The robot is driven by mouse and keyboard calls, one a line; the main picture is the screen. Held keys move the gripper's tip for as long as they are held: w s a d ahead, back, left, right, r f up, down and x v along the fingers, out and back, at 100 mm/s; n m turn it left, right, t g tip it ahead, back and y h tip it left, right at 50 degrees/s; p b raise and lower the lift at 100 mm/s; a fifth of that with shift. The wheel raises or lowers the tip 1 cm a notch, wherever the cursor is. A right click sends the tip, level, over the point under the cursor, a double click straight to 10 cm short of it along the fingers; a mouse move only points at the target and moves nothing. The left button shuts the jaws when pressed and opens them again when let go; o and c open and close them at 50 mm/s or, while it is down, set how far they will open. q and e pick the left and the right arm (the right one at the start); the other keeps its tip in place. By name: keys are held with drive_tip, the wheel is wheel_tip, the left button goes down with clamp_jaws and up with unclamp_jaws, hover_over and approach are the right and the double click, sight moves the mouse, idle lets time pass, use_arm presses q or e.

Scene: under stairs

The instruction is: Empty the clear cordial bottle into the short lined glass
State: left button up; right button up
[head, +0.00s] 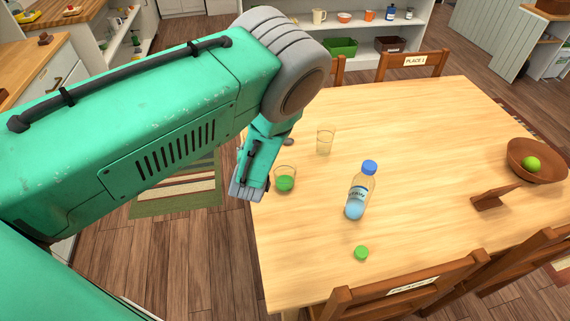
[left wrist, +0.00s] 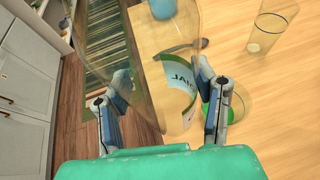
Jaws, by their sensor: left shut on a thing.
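My left gripper (left wrist: 163,112) is shut on a clear bottle (left wrist: 125,45) with a white and green label, seen close up in the left wrist view. In the head view my arm hides this bottle, and only part of the gripper shows at the table's left edge. I cannot tell the bottle's exact tilt or how much is in it. A short glass (head: 286,174) with green liquid in its bottom stands just right of the gripper. It also shows in the left wrist view (left wrist: 240,104), partly behind a finger. My right gripper is not in view.
A taller glass (head: 325,141) stands behind the short one. A blue-capped bottle (head: 358,192) stands to the right, with a green cap (head: 361,252) lying nearer. A spoon (left wrist: 180,48) lies near the table edge. A wooden bowl (head: 540,172) is far right.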

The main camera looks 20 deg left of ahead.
use_arm(q)
drive_tip(key=shift+s+d+r, duration=0.1)
drive_tip(key=shift+d+r, duration=0.1)
drive_tip(key=shift+r, duration=1.75)
